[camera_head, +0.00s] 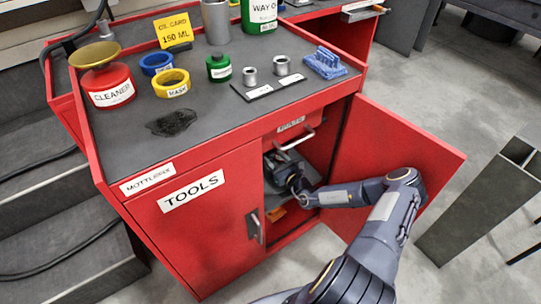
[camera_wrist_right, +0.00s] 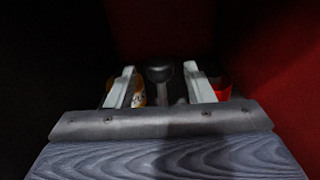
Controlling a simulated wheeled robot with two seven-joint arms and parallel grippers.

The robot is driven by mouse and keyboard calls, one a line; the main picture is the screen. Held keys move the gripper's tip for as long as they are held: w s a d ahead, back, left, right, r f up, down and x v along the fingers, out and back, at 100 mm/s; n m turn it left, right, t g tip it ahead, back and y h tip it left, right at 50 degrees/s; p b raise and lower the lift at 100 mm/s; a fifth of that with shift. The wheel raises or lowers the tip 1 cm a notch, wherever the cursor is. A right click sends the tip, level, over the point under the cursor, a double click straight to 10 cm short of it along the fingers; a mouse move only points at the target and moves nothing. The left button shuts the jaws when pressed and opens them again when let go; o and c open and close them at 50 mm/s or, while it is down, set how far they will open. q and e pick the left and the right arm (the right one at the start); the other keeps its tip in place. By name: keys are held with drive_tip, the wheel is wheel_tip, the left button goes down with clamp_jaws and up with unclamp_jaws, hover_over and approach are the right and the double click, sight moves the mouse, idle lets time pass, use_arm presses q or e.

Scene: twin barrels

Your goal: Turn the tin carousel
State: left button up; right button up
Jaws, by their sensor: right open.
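My right gripper (camera_head: 283,168) reaches through the open doorway of the red cabinet and is mostly in shadow in the head view. In the right wrist view its two pale fingers (camera_wrist_right: 159,88) stand apart. A dark rounded knob (camera_wrist_right: 160,73) on a stem shows between them, beyond or level with the fingertips; I cannot tell whether they touch it. An orange and white tin (camera_wrist_right: 138,93) is partly hidden by the left finger, and a red tin (camera_wrist_right: 222,88) by the right one. These look like parts of the carousel, whose whole shape is hidden. My left gripper is not in view.
The red cabinet door (camera_head: 400,150) stands open to the right of my arm. The closed TOOLS door (camera_head: 195,230) with its handle (camera_head: 253,226) is on the left. The worktop (camera_head: 205,125) holds several jars and tools.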

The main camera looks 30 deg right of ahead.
drive_tip(key=shift+w+a+b, duration=0.1)
drive_tip(key=shift+w+b, duration=0.25)
drive_tip(key=shift+w, duration=1.15)
clamp_jaws()
